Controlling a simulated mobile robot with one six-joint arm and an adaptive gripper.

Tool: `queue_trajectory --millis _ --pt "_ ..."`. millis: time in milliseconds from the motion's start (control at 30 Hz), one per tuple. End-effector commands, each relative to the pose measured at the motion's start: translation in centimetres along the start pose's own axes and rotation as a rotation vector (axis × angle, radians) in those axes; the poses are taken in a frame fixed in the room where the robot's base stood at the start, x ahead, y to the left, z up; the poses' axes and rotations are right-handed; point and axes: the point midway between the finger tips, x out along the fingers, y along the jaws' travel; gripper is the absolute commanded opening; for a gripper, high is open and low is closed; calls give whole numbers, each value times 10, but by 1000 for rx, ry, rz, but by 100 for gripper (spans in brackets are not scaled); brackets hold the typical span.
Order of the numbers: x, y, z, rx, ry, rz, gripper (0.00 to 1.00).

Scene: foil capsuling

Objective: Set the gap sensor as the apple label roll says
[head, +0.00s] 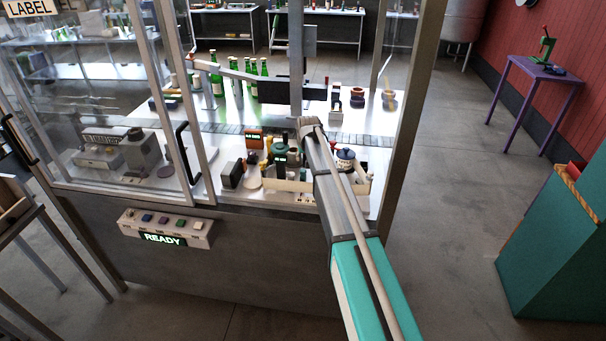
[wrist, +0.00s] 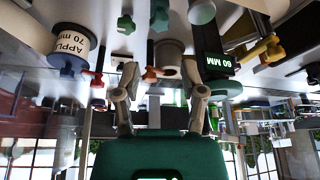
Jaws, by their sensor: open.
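The apple label roll (wrist: 72,45) is a white roll in the upper left of the wrist view, printed "APPLE" and "70 mm". A dark box with a green display (wrist: 218,65), which looks like the gap sensor, is right of my gripper; it reads a number and "MM", the first digit unclear. My gripper (wrist: 163,92) is open and empty, its two fingers spread. A white roll (wrist: 168,52) and a small red-orange knob (wrist: 155,74) show beyond and between the fingertips. In the head view my arm hides part of the bench around the gripper.
A panel reading "READY" (head: 163,239) with coloured buttons is on the machine's front. Green bottles (head: 216,80) stand behind the bench equipment. A frame post (head: 405,110) rises right of my arm. A glass door (head: 110,90) covers the left side.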

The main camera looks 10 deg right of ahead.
Motion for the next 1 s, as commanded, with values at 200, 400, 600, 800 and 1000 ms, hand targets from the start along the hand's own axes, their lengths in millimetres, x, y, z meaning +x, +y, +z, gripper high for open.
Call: queue_trajectory --millis 200,400,600,800,1000 --pt "22 0 1 0 0 0 53" --pt "39 1 1 1 0 0 53" --pt "55 1 1 1 0 0 53" --pt "71 1 1 1 0 0 53" --pt "86 1 1 1 0 0 53"
